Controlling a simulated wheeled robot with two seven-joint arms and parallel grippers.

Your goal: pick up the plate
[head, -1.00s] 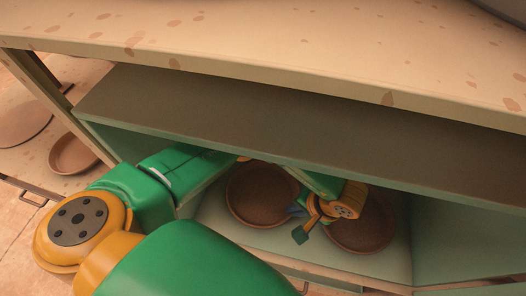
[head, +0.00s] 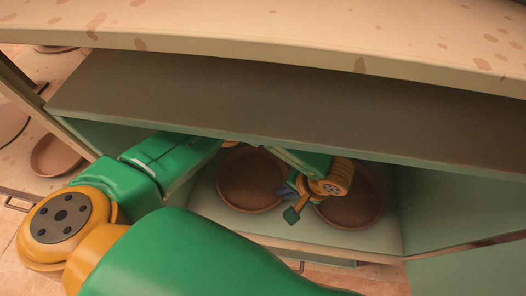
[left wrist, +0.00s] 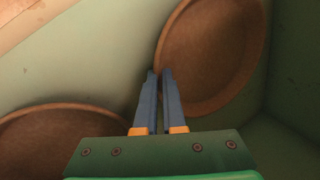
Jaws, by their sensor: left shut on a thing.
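Two round brown plates lie side by side on the pale green floor of an open cabinet compartment. In the left wrist view, the blue fingers (left wrist: 160,75) are close together at the edge of this plate (left wrist: 210,52). The plate looks flat, and I cannot tell whether it is off the floor. The right plate (head: 352,205) is partly hidden by my wrist; its rim also shows at lower left in the left wrist view (left wrist: 62,108). My right gripper is not in view.
A brown shelf board (head: 240,95) and a speckled countertop (head: 300,42) overhang the compartment. Green side walls (head: 445,205) close it in. Another brown dish (head: 55,155) sits outside at the left. Bare compartment floor lies in front of the plates.

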